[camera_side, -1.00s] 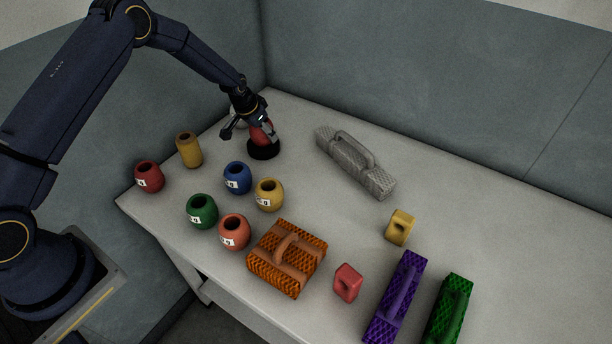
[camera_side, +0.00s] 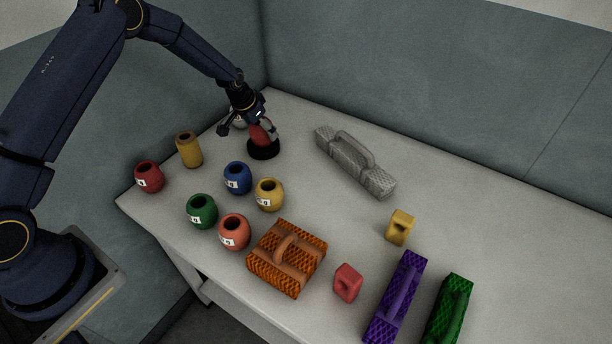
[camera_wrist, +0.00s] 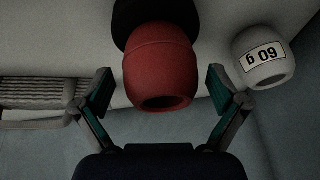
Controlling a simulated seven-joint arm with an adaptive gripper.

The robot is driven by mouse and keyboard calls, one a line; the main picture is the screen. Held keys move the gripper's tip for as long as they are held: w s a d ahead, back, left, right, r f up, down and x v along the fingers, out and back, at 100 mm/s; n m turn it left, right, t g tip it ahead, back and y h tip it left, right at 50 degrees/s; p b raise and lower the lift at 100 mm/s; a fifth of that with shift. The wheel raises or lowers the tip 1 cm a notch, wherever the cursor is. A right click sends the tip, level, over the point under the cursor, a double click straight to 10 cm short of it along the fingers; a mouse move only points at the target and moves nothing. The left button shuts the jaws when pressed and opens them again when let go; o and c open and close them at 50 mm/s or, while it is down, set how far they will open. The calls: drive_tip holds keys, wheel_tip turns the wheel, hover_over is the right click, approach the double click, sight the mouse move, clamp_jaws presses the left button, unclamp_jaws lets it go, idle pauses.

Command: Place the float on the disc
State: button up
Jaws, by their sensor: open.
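A red float (camera_wrist: 158,62) stands on a black disc (camera_wrist: 190,14) at the back left of the table. In the side view the black disc (camera_side: 264,149) shows under the red float (camera_side: 259,133), which my gripper partly covers. My gripper (camera_wrist: 158,88) is open, with one finger on either side of the red float and a gap between each finger and it. In the side view my gripper (camera_side: 252,130) is just above and around the float's top. The float looks close to upright; the exact contact with the disc is partly hidden.
Several labelled floats, including a blue one (camera_side: 237,178), stand in front. A grey net bundle with a handle (camera_side: 355,162) lies to the right. Table space between them is clear.

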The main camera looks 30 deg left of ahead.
drive_tip(key=s+d+f+v, duration=0.1)
drive_tip(key=s+d+v, duration=0.1)
drive_tip(key=v, duration=1.2)
drive_tip(key=s+d+f+v, duration=0.1)
drive_tip(key=s+v, duration=0.1)
drive_tip(key=v, duration=1.3)
drive_tip(key=s+d+r, duration=0.1)
drive_tip(key=s+r, duration=0.1)
drive_tip(key=s, duration=0.9)
drive_tip(key=s+d+r+n+t, duration=0.1)
drive_tip(key=s+d+r, duration=0.1)
drive_tip(key=s, duration=0.9)
drive_tip(key=shift+s+r+n, duration=0.2)
drive_tip(key=shift+r+n, duration=0.1)
drive_tip(key=shift+r, duration=0.35)
